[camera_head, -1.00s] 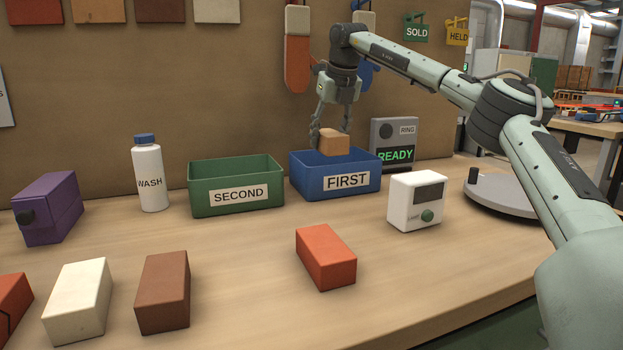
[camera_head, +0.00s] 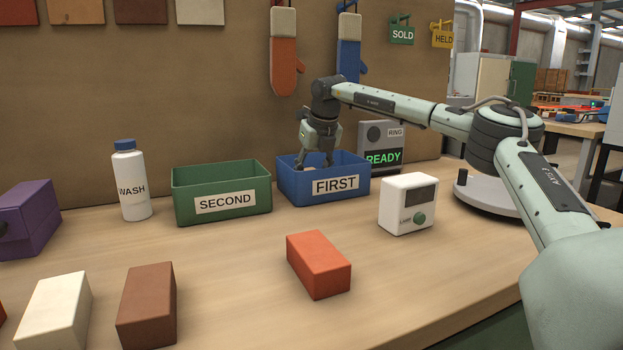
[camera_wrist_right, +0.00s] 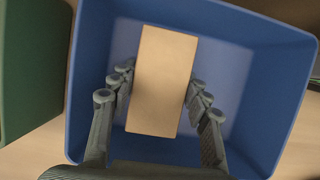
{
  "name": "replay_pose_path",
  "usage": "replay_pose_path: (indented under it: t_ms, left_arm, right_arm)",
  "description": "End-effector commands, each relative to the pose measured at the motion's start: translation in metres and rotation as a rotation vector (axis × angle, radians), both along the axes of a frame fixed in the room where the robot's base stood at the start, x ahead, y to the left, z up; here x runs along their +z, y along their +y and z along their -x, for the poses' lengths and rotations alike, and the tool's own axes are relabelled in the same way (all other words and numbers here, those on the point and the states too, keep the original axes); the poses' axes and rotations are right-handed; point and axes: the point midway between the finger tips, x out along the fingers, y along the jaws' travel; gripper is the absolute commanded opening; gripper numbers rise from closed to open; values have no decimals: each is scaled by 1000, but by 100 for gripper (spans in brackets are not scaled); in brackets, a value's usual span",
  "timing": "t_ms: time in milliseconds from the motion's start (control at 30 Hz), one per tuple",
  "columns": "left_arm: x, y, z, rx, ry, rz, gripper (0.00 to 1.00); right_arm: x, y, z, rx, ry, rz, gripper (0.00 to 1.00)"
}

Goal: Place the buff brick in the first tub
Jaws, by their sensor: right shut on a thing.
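The blue tub labelled FIRST (camera_head: 290,190) stands at the back of the table, and it fills most of the right wrist view (camera_wrist_right: 90,75). My right gripper (camera_head: 316,160) reaches down into it from above. In the right wrist view the buff brick (camera_wrist_right: 162,80) is between the fingers of the right gripper (camera_wrist_right: 158,105), which are shut on its sides. The brick is inside the tub's walls; I cannot tell whether it touches the floor. In the head view the tub's front wall hides most of the brick. My left gripper is not in view.
A green tub labelled SECOND (camera_head: 185,207) stands left of the blue one. A white timer (camera_head: 408,203), a READY box (camera_head: 380,135) and a wash bottle (camera_head: 131,183) are nearby. Orange (camera_head: 319,264), brown (camera_head: 147,305) and cream (camera_head: 53,312) bricks lie in front.

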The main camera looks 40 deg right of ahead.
Motion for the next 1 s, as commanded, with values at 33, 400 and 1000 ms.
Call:
replay_pose_path:
  t_ms: [33,400,1000]
  left_arm:
    - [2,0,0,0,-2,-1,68]
    - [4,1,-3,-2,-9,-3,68]
    - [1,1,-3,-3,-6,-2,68]
  right_arm:
    - [1,0,-1,0,-2,0,0]
    - [0,0,0,1,1,0,68]
    - [59,7,22,1,-3,0,68]
